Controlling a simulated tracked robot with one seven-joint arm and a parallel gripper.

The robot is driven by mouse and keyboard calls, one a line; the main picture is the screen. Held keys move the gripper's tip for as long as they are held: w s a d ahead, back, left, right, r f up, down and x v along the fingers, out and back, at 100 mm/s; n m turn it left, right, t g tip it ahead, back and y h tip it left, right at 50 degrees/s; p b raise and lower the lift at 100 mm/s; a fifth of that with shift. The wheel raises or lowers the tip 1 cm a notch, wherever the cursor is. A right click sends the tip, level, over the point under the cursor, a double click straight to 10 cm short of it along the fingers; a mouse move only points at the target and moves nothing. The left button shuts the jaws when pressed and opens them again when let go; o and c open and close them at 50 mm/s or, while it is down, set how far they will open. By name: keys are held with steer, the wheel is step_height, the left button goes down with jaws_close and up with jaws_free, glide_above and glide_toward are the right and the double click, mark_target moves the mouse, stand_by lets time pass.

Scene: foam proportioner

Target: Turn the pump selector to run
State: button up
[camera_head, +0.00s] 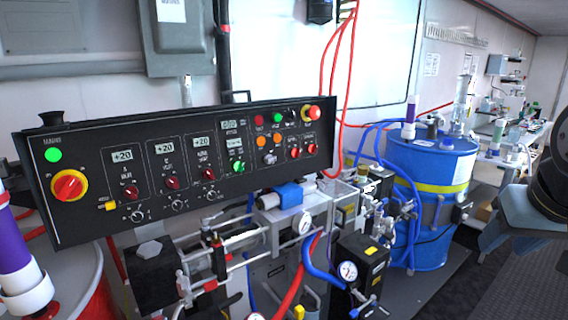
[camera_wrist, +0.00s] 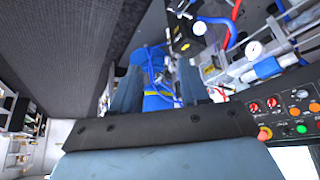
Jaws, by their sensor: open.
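The black control panel (camera_head: 180,215) fills the left and middle of the head view, with displays, lamps and knobs. A red-and-yellow rotary switch (camera_head: 70,185) sits at its left end. Part of the panel (camera_wrist: 290,118) shows upside down at the right of the wrist view. My gripper (camera_wrist: 160,88) is open and empty, its two fingers apart, away from the panel.
Pumps, gauges (camera_head: 348,271) and red and blue hoses crowd the space under and right of the panel. A blue drum (camera_head: 432,165) stands behind them. Red hoses hang past the panel's right end. Dark floor (camera_head: 525,285) at lower right is clear.

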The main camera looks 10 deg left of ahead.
steer(key=shift+o, duration=0.8)
steer(key=shift+w, duration=0.25)
steer(key=shift+o, duration=0.3)
steer(key=w+a+n+t, duration=0.2)
steer(key=w+a, duration=0.3)
steer(key=w, duration=0.8)
steer(key=shift+w+t+y, duration=0.4)
steer(key=shift+t, duration=0.4)
steer(key=n+t+y, duration=0.3)
steer(key=n+y, duration=0.5)
steer(key=y, duration=0.5)
glide_toward(270, 159)
steer(key=x, duration=0.8)
steer(key=shift+w+d+f, duration=0.2)
steer(key=shift+w+f, duration=0.15)
steer(key=shift+w, duration=0.05)
